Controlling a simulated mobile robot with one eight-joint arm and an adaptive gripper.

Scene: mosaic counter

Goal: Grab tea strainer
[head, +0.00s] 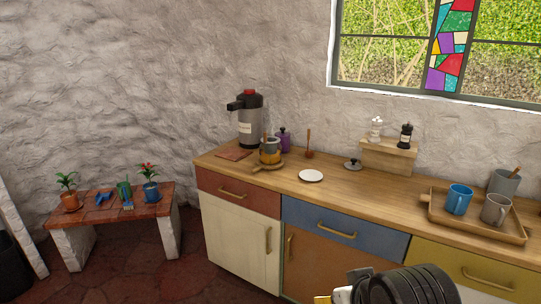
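I cannot clearly make out a tea strainer in the head view. A small dark grey round piece with a knob (353,165) lies on the wooden counter (330,188), behind a white plate (311,176). To the left, a yellow and grey pot (270,151) with a stick rising from it stands on a small round wooden board (262,167). Each is too small to identify surely. Part of my arm, black and ribbed, shows at the bottom edge, in front of the cabinets and well apart from these things. My gripper's fingers are not visible.
A flask (248,122), a purple jar (283,141) and an upright reddish utensil (308,145) stand at the back left. Two grinders are on a small riser (388,162). A tray (470,232) holds mugs at right. The counter's front middle is clear.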

